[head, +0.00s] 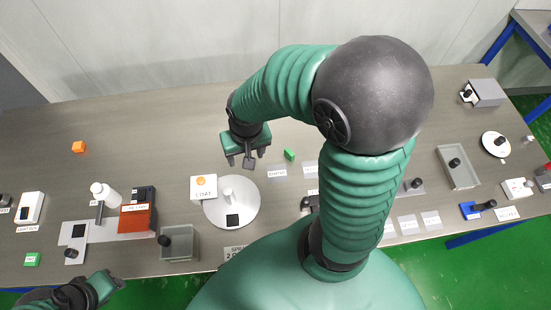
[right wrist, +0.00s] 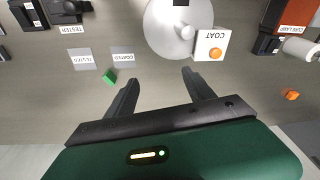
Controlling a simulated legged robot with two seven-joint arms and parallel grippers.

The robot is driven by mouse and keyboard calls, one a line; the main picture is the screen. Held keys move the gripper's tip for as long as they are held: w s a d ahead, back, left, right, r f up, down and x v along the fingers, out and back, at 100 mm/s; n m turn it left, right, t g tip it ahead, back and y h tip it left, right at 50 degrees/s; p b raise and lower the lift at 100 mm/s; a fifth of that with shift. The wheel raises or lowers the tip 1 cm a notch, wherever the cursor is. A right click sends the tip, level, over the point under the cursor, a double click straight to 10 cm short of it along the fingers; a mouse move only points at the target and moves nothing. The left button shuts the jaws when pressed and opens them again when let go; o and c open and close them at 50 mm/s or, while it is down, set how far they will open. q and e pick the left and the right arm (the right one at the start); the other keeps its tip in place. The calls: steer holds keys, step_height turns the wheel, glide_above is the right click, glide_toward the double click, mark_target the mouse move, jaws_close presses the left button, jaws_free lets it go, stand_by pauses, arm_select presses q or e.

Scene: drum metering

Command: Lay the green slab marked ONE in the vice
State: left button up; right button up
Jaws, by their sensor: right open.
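A green slab (head: 32,259) with a small pale label lies at the near left of the table in the head view; its marking is too small to read. A small green block (head: 289,154) lies near the table's middle and also shows in the right wrist view (right wrist: 109,77). I cannot tell for certain which thing is the vice; a blue fixture (head: 468,211) with a dark handle stands at the near right. My right gripper (head: 247,161) is open and empty, left of the small green block. My left gripper (head: 104,287) is at the lower left; its jaws are unclear.
A round white plate (head: 246,215) stands beside the COAT box (head: 203,188). An orange-red unit (head: 136,218), a white bottle (head: 104,194) and a grey bin (head: 180,243) are at the left. A grey tray (head: 459,170) stands at the right. The back middle is clear.

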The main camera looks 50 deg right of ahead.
steer(key=d+f+m+g+b, duration=0.1)
steer(key=d+f+m+b, duration=0.2)
steer(key=d+m, duration=0.85)
steer(key=m+g, duration=0.1)
steer(key=m, duration=0.2)
glide_above(290, 151)
steer(key=f, duration=1)
steer(key=f+b, duration=0.1)
steer(key=f, duration=0.4)
steer(key=shift+s+d+f, duration=0.1)
steer(key=shift+d, duration=0.15)
steer(key=shift+f, duration=0.4)
steer(key=shift+a, duration=0.3)
steer(key=shift+c, duration=0.5)
arm_select(q)
steer(key=x, duration=0.3)
steer(key=s+x, duration=0.1)
steer(key=x, duration=0.1)
steer(key=shift+d+f, duration=0.2)
steer(key=shift+d, duration=0.05)
arm_select(e)
jaws_close()
steer(key=shift+r, duration=0.1)
